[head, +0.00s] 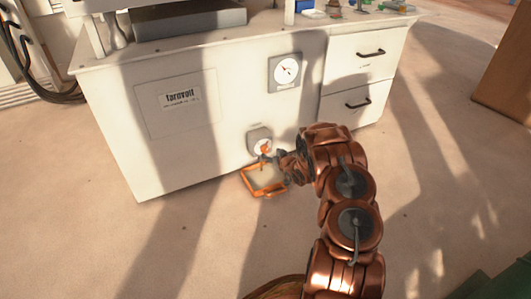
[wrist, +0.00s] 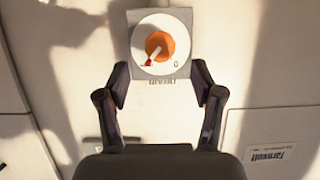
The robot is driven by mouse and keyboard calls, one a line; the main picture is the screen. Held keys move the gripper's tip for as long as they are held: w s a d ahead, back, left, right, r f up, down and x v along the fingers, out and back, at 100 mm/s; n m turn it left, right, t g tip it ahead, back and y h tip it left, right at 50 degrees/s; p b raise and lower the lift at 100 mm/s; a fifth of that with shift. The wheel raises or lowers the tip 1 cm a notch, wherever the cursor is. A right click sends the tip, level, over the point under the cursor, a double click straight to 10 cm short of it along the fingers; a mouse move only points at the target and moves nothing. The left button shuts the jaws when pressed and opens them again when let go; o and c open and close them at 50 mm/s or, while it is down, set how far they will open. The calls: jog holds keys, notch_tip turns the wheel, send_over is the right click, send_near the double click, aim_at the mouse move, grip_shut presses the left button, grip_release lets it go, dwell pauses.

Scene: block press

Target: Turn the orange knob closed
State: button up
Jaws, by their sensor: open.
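The orange knob (wrist: 160,46) sits in the middle of a round white dial on a grey square plate (wrist: 182,70). A pale pointer bar crosses the knob, and its lower-left end meets a red mark (wrist: 147,63) on the dial. In the head view the knob (head: 266,148) is low on the white cabinet's front, partly covered by my gripper (head: 273,157). In the wrist view my gripper (wrist: 161,76) is open and empty. Its fingers are spread to either side, below the knob in the picture, and show no contact with it.
The white cabinet (head: 225,140) carries a gauge (head: 286,70) above the knob and two drawers (head: 362,75) at the right. Small items stand on the cabinet top. The floor at left is clear.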

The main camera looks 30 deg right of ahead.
aim_at(266, 150)
jog(key=b+x, duration=0.2)
jog(key=x, duration=0.4)
jog(key=shift+w+f+b, duration=0.1)
jog(key=shift+f+b, duration=0.2)
jog(key=shift+b, duration=0.05)
jog(key=shift+w, duration=0.2)
jog(key=shift+r, duration=0.1)
jog(key=c, duration=1.1)
